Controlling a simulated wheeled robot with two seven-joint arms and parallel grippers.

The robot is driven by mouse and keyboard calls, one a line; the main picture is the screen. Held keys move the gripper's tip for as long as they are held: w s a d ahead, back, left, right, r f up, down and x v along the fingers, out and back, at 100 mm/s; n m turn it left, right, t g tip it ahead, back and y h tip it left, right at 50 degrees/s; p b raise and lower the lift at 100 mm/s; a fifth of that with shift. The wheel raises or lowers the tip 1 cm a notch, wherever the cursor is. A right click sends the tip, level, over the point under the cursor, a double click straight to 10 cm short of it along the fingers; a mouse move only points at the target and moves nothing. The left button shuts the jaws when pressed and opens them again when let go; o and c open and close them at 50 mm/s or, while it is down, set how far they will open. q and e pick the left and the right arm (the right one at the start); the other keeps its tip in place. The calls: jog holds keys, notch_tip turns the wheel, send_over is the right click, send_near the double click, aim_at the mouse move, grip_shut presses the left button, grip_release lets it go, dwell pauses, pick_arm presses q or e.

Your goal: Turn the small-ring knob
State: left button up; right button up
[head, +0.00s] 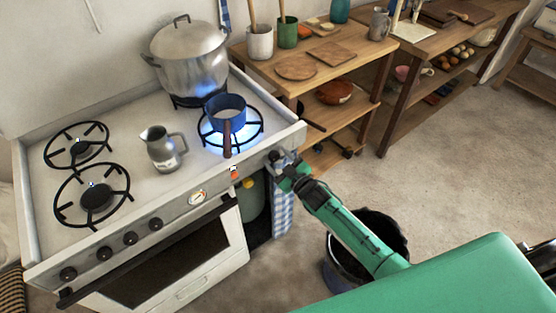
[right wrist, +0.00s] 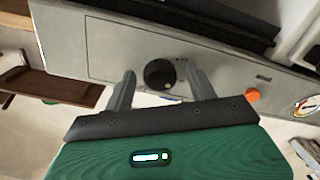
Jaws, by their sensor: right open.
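A round black knob (right wrist: 160,74) with a small yellow-green mark sits on the front panel of the stove, at the panel's right end in the head view. My right gripper (head: 280,160) is at that end of the panel. In the right wrist view its two open fingers (right wrist: 158,82) stand on either side of the knob, with gaps between fingers and knob. In the head view the gripper largely hides this knob. A blue pot (head: 226,108) stands on a lit front right ring (head: 256,133). My left gripper is not in view.
A large lidded pot (head: 188,62) stands over a blue flame behind. A metal jug (head: 162,152) stands mid-stove. An orange-red piece (right wrist: 252,95) and a gauge (head: 197,198) are on the panel, near several other knobs (head: 130,238). A dark bucket (head: 346,284) stands below my right arm.

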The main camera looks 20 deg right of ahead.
jog(key=shift+s+d+f, duration=0.1)
jog(key=shift+s+d, duration=0.1)
jog(key=shift+s, duration=0.25)
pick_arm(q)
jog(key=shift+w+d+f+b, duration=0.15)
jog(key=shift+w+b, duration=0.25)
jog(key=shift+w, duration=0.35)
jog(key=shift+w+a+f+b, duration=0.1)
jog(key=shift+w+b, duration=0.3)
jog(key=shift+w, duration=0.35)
pick_arm(e)
jog(key=v, duration=1.2)
jog(key=shift+s, duration=0.35)
